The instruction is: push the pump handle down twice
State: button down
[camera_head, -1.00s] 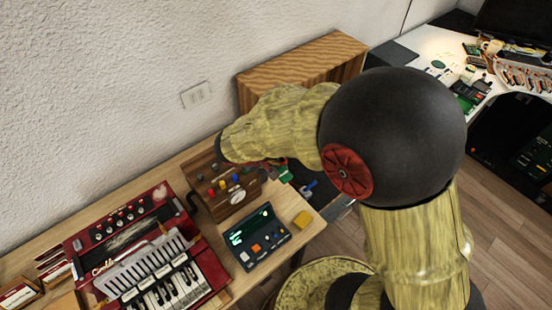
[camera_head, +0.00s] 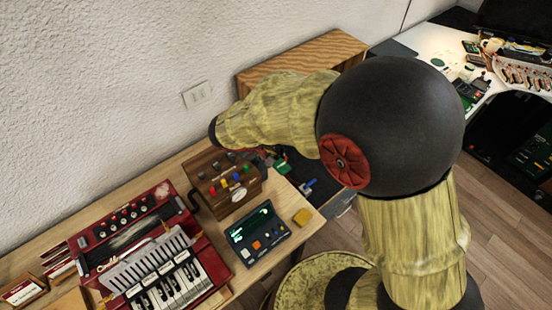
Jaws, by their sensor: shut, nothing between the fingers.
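A wooden box (camera_head: 226,180) with several coloured knobs stands on the wooden bench, left of centre. A dark curved part (camera_head: 193,201) sticks out at its left side; I cannot tell whether it is the pump handle. No other part can be made out clearly as the pump handle. My arm (camera_head: 275,108) reaches leftward above and behind the box and ends in a dark rim (camera_head: 213,131). My gripper cannot be made out; the arm may hide it. The box's top and front show, apart from my arm in the picture.
A red keyboard instrument (camera_head: 150,255) stands left on the bench (camera_head: 262,276). A dark panel with a lit screen (camera_head: 258,234) and a yellow block (camera_head: 302,217) lie right of it. A striped wooden cabinet (camera_head: 300,62) stands behind my arm. A wall socket (camera_head: 197,95) is on the wall.

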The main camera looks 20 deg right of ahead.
jog(key=shift+r, duration=0.15)
jog(key=r+p, duration=0.1)
jog(key=w+r, duration=0.1)
jog(key=r, duration=0.1)
jog(key=w+r+p, duration=0.1)
jog(key=shift+a+r+p, duration=0.15)
jog(key=shift+a+p, duration=0.15)
jog(key=shift+p, duration=0.05)
dwell(0.8)
